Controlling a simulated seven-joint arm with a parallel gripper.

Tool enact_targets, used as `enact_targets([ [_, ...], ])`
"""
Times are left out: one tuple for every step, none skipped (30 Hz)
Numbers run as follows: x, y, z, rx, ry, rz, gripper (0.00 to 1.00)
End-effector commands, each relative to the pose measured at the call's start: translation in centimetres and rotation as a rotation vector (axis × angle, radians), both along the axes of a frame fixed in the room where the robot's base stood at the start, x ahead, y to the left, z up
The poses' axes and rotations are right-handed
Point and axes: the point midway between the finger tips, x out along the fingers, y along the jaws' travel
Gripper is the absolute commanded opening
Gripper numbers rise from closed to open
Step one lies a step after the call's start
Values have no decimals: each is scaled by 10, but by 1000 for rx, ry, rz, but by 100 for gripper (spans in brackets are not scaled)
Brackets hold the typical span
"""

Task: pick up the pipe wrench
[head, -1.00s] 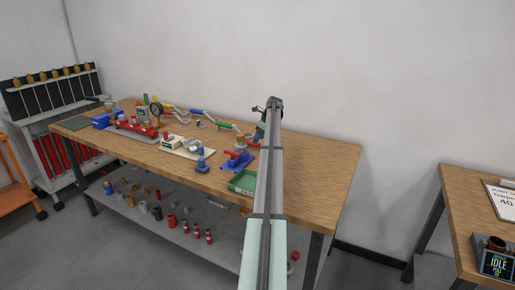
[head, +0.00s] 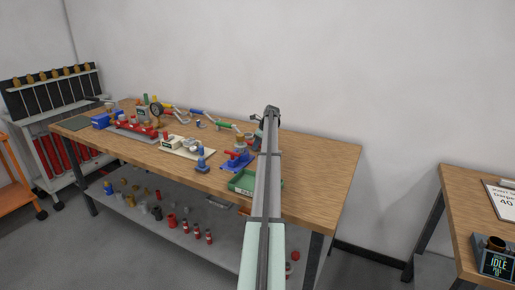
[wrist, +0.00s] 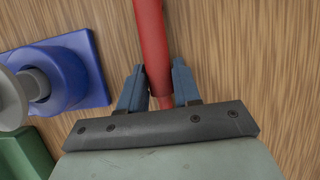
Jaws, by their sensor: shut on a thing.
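In the wrist view a smooth red bar, which looks like the handle of the pipe wrench (wrist: 150,35), runs from the top edge down between my gripper's fingers. My gripper (wrist: 157,80) has its two blue-grey fingers closed on either side of the bar. The wrench's head is out of the wrist view. Wood grain shows behind the bar; I cannot tell how high it is above the bench.
A blue fixture (wrist: 90,65) with a round grey part stands left of my gripper. A green tray (wrist: 22,155) is at the lower left and also on the workbench (head: 325,165) in the head view. The right end of the bench is clear. Several fittings crowd its left part.

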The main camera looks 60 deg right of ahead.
Motion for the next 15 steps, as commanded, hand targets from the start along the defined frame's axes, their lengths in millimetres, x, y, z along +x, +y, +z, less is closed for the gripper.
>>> enact_targets([
  [0, 0, 0, 0, 0, 0, 20],
  [0, 0, 0, 0, 0, 0, 17],
  [0, 0, 0, 0, 0, 0, 13],
  [0, 0, 0, 0, 0, 0, 11],
  [0, 0, 0, 0, 0, 0, 8],
  [0, 0, 0, 0, 0, 0, 4],
  [0, 0, 0, 0, 0, 0, 1],
  [0, 0, 0, 0, 0, 0, 0],
  [0, 0, 0, 0, 0, 0, 0],
  [0, 0, 0, 0, 0, 0, 0],
  [0, 0, 0, 0, 0, 0, 0],
  [0, 0, 0, 0, 0, 0, 0],
  [0, 0, 1, 0, -1, 0, 0],
  [0, 0, 1, 0, -1, 0, 0],
  [0, 0, 1, 0, -1, 0, 0],
])
